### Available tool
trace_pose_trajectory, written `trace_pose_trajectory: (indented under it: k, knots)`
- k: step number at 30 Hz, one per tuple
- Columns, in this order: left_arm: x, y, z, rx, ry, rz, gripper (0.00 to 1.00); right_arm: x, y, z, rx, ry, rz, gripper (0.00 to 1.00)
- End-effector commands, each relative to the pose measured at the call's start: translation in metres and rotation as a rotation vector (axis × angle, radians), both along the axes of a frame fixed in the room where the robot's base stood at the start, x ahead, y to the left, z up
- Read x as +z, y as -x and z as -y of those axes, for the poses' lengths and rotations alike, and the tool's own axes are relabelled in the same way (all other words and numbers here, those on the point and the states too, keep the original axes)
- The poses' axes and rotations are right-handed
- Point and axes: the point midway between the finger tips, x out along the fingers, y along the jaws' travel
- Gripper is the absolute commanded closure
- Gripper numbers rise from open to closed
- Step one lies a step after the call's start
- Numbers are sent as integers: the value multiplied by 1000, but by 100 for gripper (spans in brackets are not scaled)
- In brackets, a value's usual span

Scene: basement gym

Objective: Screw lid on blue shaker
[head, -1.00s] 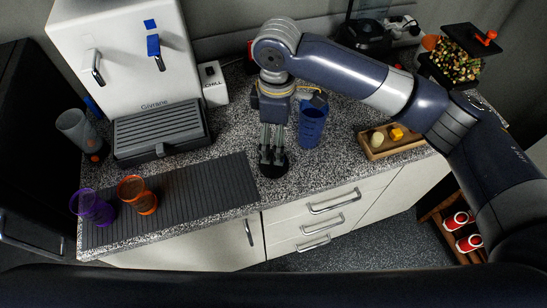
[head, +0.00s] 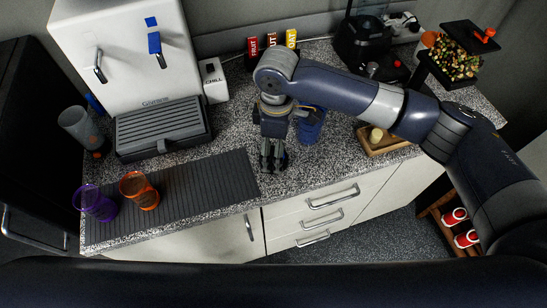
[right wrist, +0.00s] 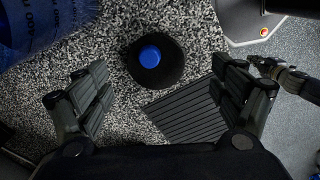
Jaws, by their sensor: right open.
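The blue shaker (head: 311,125) stands upright on the speckled counter, just right of my right gripper. It also fills the upper left corner of the right wrist view (right wrist: 40,28). The black lid with a blue cap (right wrist: 152,58) lies on the counter, ahead of and between the spread fingers in that view. My right gripper (head: 273,168) points down over the counter near its front, open and empty; its fingers also show in the right wrist view (right wrist: 165,90). In the head view I cannot make out the lid at the dark fingers. My left gripper (right wrist: 288,78) shows small at the right edge of the wrist view.
A dark ribbed mat (head: 215,180) lies left of my right gripper, with purple (head: 95,205) and orange (head: 139,191) cups on its left end. A wooden tray (head: 385,148) is at right.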

Motion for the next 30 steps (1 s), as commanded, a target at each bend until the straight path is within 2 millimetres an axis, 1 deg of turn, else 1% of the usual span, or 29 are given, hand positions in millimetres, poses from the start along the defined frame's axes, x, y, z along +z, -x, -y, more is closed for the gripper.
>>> trace_pose_trajectory:
  k: [3,5,10,12,15,18,26,29,30]
  knots:
    - [1,0,0,0,0,0,100,-1,0,0,0,1,-1,12]
    - [5,0,0,0,0,0,100,-5,-1,-2,0,1,-2,12]
    - [17,0,0,0,0,1,100,-29,-7,-6,-1,2,-3,12]
    - [17,0,0,0,0,1,100,-40,-6,-6,-1,1,-3,12]
    - [19,-1,0,0,0,1,100,-49,-6,-6,0,0,-1,12]
    - [18,-1,0,0,0,1,100,-52,-6,-6,0,0,0,12]
    - [18,-1,0,0,0,1,100,-52,-6,-6,0,0,0,12]
    - [18,-1,0,0,0,1,100,-52,-6,-6,0,0,0,33]
    - [18,-1,0,0,0,2,100,-52,-6,-6,0,0,0,42]
